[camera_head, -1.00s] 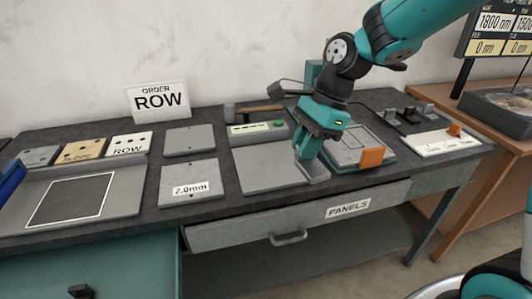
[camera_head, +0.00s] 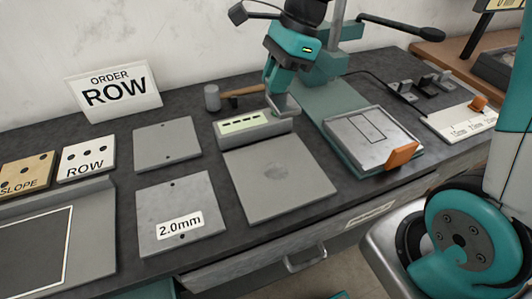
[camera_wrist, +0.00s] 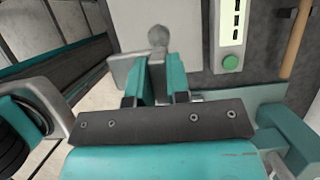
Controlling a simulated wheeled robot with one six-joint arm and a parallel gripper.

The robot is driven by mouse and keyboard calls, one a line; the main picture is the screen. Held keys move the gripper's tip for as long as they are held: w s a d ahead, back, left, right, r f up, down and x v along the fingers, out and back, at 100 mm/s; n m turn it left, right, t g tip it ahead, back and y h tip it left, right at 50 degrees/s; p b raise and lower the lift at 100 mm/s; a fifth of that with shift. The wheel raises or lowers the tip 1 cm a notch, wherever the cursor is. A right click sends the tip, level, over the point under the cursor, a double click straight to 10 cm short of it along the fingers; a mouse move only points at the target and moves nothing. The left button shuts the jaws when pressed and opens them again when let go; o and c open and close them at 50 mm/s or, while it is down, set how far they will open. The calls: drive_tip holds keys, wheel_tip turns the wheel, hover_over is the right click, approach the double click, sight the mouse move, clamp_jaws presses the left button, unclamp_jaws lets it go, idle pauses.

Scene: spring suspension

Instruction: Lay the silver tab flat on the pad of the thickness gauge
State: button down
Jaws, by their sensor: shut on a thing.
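The silver tab (camera_head: 285,106) is a small grey metal piece in the jaws of my gripper (camera_head: 283,92). My gripper is shut on it, above the bench and just behind or over the display box in the head view. The tab's lower part looks turned outward, not clearly flat. In the wrist view my fingers (camera_wrist: 156,82) close on it, and much of it is hidden. The thickness gauge has a pale display box (camera_head: 254,127) with dashes and a grey plate (camera_head: 300,195) in front. A faint round pad (camera_head: 277,171) sits mid-plate, bare; it also shows in the wrist view (camera_wrist: 157,36).
A teal press (camera_head: 362,140) with an orange handle (camera_head: 402,156) stands right of the gauge. A hammer (camera_head: 213,98) lies behind it. A plate marked 2.0mm (camera_head: 180,207) and a plain plate (camera_head: 166,142) lie left. A ROW sign (camera_head: 113,92) stands at the back.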

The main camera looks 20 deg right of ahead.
drive_tip(key=shift+w+f, duration=0.25)
wheel_tip(320, 180, down, 20)
drive_tip(key=shift+r, duration=0.25)
drive_tip(key=shift+f, duration=0.2)
drive_tip(key=c, duration=1.1)
unclamp_jaws()
drive_tip(key=shift+r, duration=0.1)
drive_tip(key=shift+r, duration=0.1)
